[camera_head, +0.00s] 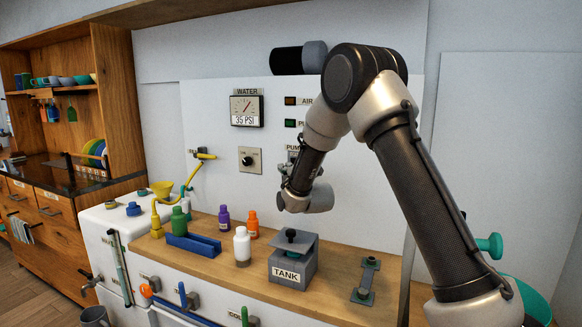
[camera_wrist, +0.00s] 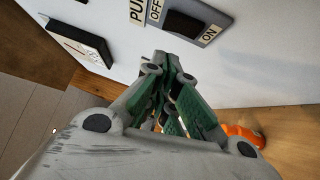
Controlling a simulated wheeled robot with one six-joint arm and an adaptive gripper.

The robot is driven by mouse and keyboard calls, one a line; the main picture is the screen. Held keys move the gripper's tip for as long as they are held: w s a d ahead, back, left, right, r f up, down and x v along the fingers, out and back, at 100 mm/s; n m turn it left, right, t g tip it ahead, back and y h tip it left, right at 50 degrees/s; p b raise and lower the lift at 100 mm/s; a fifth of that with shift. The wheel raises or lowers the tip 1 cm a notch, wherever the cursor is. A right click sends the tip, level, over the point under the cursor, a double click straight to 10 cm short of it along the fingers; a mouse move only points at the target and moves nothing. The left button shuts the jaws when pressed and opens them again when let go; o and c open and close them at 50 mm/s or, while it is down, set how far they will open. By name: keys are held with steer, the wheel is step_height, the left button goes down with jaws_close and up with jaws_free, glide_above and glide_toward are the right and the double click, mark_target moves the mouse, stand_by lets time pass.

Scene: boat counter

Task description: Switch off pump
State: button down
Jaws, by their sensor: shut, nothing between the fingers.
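The pump switch (camera_wrist: 186,24) is a black rocker on a grey plate on the white wall panel, labelled OFF at its left end and ON at its right end. Which side is pressed in I cannot tell. In the head view the switch plate (camera_head: 292,156) shows under its PUMP label, partly covered by my arm. My gripper (camera_wrist: 168,62) is shut and empty, its fingertips close to the panel just below the switch in the wrist view; whether they touch the panel is unclear. In the head view my gripper (camera_head: 284,172) is largely hidden by my wrist.
A water gauge (camera_head: 246,107) reading 35 PSI and a knob plate (camera_head: 250,160) are on the panel left of my arm. Two indicators sit above the switch. Below, the wooden counter holds a white bottle (camera_head: 242,246), coloured bottles and a grey TANK box (camera_head: 291,265).

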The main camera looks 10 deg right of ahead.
steer(key=shift+w+d+r, duration=0.25)
steer(key=shift+w+d, duration=0.8)
steer(key=shift+w, duration=0.2)
steer(key=shift+w+d+r, duration=0.15)
steer(key=shift+w+d, duration=0.05)
steer(key=shift+w, duration=0.05)
steer(key=shift+s, duration=0.1)
